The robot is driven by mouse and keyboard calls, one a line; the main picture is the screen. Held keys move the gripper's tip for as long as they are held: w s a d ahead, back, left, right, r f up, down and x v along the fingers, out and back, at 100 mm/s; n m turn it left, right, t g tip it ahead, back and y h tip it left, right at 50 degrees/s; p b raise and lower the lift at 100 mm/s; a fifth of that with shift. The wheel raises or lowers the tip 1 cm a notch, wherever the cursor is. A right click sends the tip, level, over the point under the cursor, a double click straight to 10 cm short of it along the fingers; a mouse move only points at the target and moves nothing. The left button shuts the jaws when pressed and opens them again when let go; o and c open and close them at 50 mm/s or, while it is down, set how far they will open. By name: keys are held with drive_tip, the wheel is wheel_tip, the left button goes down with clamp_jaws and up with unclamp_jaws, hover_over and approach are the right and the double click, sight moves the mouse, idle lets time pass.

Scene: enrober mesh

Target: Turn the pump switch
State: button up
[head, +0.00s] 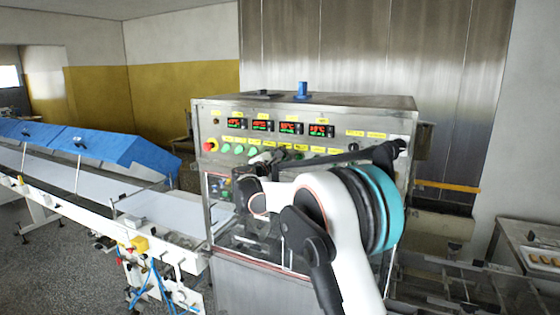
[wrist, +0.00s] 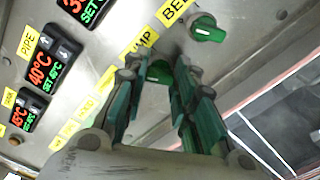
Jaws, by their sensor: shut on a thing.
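The pump switch (wrist: 158,71) is a green knob on the grey metal control panel, beside a yellow label (wrist: 139,42) of which "MP" can be read. My gripper (wrist: 158,80) is shut on this knob, with a green-padded finger on each side of it. The fingers cover part of the knob, so its exact angle is hard to tell. In the head view my gripper (head: 268,158) is at the panel's row of knobs, and my arm hides the pump switch.
Another green knob (wrist: 208,29) sits close by, next to a partly cut-off "BEL" label. Temperature displays (head: 263,126) line the panel above the knobs. A red button (head: 210,145) is at its left end. A white conveyor (head: 165,212) with blue covers (head: 105,147) stands left.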

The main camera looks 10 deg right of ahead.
idle(0.4)
drive_tip(key=o, duration=1.1)
drive_tip(key=shift+c, duration=0.2)
drive_tip(key=shift+a, duration=0.1)
drive_tip(key=v, duration=1.2)
